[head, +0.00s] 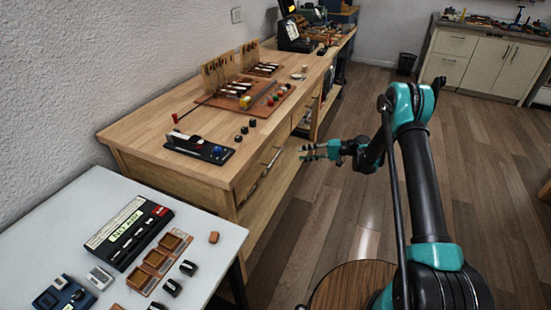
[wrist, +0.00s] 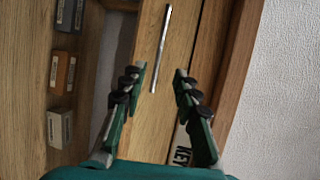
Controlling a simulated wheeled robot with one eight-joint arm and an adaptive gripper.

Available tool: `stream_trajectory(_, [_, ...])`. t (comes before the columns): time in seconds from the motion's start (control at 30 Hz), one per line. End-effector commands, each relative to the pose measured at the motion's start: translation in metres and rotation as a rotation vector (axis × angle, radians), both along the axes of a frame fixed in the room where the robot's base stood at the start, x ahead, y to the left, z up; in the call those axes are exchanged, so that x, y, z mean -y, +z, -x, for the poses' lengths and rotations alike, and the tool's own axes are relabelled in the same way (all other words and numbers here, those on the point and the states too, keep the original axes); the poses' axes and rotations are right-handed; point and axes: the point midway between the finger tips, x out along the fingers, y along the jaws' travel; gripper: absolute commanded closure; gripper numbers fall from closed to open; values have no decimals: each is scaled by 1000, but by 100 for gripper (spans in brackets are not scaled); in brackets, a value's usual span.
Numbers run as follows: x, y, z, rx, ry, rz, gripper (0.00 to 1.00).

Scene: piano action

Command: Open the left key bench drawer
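The wooden key bench (head: 170,126) stands along the wall at centre left. Its near left drawer (head: 254,174) has a long metal bar handle (head: 272,161); the drawer front looks flush with the bench. My gripper (head: 306,151) is out in front of the bench, beside that drawer's far end and apart from it. In the wrist view, my gripper (wrist: 160,82) is open and empty, fingers spread. The bar handle (wrist: 161,48) shows ahead between and beyond the fingertips, not touched. A label reading "KEY" (wrist: 183,157) is partly hidden by the right finger.
Small boxes (wrist: 62,72) sit on an open shelf at left in the wrist view. A white table (head: 209,243) with trays and devices stands at front left. A round wooden stool top (head: 352,287) is low at front centre. The floor (head: 330,210) before the bench is clear.

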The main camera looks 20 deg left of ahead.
Motion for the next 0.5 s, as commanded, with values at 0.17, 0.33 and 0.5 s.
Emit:
stream_trajectory(0.17, [-35,-7,12,0,3,1,69])
stream_trajectory(0.33, [-66,-13,23,1,3,1,69])
stream_trajectory(0.5, [-94,-18,32,1,2,1,69])
